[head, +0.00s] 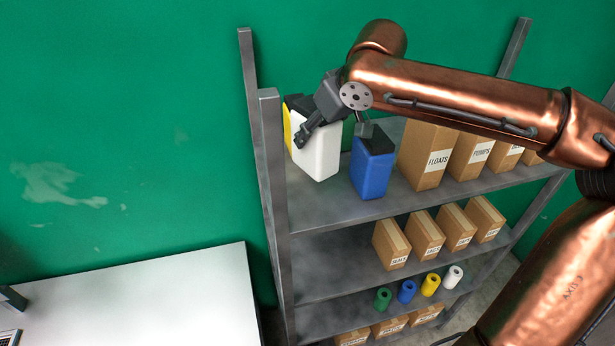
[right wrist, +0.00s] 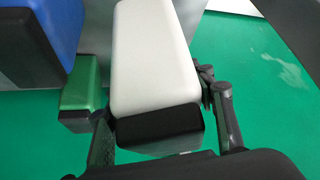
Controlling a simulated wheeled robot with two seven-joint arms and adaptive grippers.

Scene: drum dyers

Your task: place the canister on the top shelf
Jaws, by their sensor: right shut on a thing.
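The white canister (head: 318,153) is at the left end of the top shelf (head: 330,205) in the head view. I cannot tell whether its base touches the shelf. My right gripper (head: 334,132) is shut on it from above, with one finger on each side. In the right wrist view the white canister (right wrist: 155,60) with its black cap (right wrist: 160,130) is between the fingers of my right gripper (right wrist: 163,115). My left gripper is not in view.
A blue canister (head: 371,172) stands just right of the white one; a yellow canister (head: 287,125) is partly hidden behind it. A green canister (right wrist: 80,90) shows in the wrist view. Boxes (head: 425,165) fill the shelf's right part. A post (head: 272,180) bounds the left.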

